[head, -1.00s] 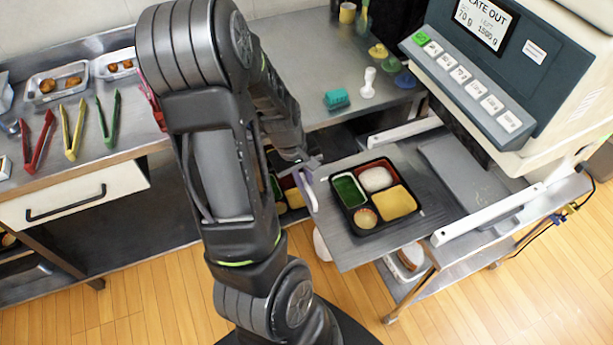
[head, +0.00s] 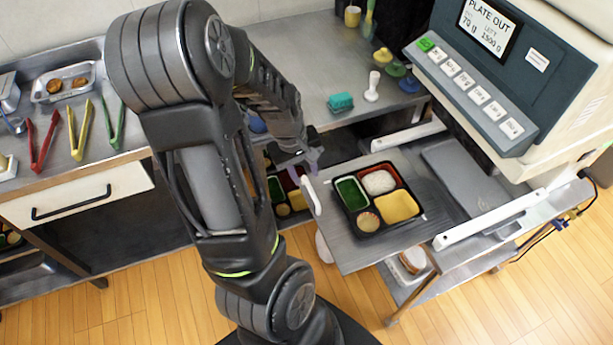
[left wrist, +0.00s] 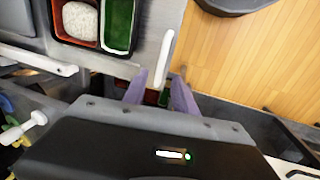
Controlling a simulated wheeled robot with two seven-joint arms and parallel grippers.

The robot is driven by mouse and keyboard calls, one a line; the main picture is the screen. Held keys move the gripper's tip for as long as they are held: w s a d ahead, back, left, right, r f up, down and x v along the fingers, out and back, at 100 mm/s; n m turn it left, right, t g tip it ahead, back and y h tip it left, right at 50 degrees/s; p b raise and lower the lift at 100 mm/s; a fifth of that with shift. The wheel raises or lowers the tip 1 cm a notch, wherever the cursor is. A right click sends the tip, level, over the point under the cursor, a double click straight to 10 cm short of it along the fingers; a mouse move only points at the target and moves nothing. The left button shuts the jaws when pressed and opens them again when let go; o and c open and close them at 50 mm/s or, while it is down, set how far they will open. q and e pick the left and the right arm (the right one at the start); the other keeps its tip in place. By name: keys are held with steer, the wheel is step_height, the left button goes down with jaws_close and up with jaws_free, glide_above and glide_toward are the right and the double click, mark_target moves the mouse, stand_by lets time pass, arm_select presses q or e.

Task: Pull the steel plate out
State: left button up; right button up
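The steel plate (head: 352,252) sticks out from the machine between two white rails, and its near part is clear of them. It also shows in the left wrist view (left wrist: 150,22). A white bar handle (head: 311,197) is on its left edge; it shows in the left wrist view (left wrist: 166,58) too. A black bento tray (head: 373,198) with green, white and yellow foods and a small round cup rests on the plate. My left gripper (head: 308,160) is just beyond the handle's far end. Its purple fingers (left wrist: 160,92) are apart with nothing between them. My right gripper is not in view.
The machine (head: 560,85) with a "PLATE OUT" display stands at the right. White rails (head: 408,136) flank the plate. Other filled trays sit below the counter, partly hidden by my arm. Coloured tongs (head: 78,130) lie on the left counter. Floor in front is free.

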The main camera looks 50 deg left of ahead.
arm_select(q)
steer(key=r, duration=0.3)
steer(key=shift+s+a+r, duration=0.1)
steer(key=shift+s+r, duration=0.1)
steer(key=shift+s, duration=0.15)
steer(key=shift+s, duration=0.1)
